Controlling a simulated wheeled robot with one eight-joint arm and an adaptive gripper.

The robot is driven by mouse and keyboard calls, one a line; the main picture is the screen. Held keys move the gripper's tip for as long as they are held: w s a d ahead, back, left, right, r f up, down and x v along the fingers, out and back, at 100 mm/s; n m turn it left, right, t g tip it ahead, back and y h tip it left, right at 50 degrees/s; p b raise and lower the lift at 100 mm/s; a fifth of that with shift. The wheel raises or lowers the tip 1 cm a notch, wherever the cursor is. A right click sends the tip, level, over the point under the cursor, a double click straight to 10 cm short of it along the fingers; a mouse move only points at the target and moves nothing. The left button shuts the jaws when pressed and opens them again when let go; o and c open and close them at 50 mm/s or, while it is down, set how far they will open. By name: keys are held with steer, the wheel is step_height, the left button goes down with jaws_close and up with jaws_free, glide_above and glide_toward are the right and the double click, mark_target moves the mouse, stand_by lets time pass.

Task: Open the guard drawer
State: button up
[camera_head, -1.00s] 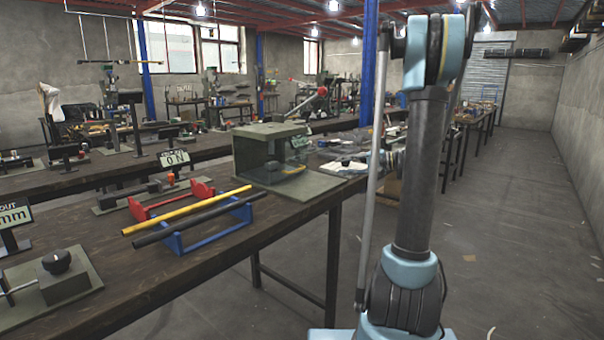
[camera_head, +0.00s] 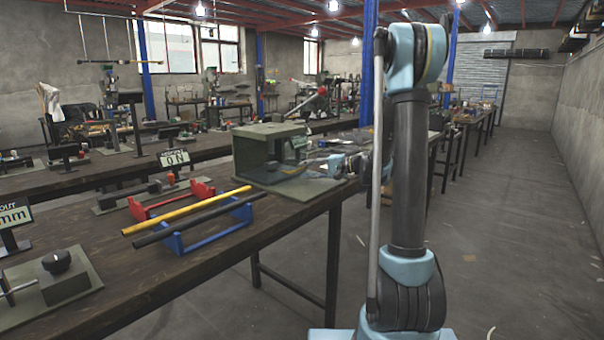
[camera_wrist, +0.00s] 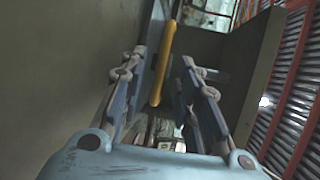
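The press housing (camera_head: 262,133) is a green-grey box at the far end of the near workbench, with a clear guard on its right side. In the wrist view a yellow bar handle (camera_wrist: 163,62) runs lengthwise in the gap between my fingers. It stands in front of a grey-green surface. My gripper (camera_wrist: 163,72) is open, with a finger on each side of the bar and a visible gap to each. Whether the bar is within the fingers' reach in depth is hard to tell. In the head view my gripper (camera_head: 332,162) is small, just right of the housing.
A yellow rod (camera_head: 190,210) and a black rod lie on a red rack and a blue rack (camera_head: 205,228) on the workbench (camera_head: 150,275). A block with a black knob (camera_head: 57,262) is at the lower left. The floor to the right is clear.

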steer(key=shift+x, duration=1.25)
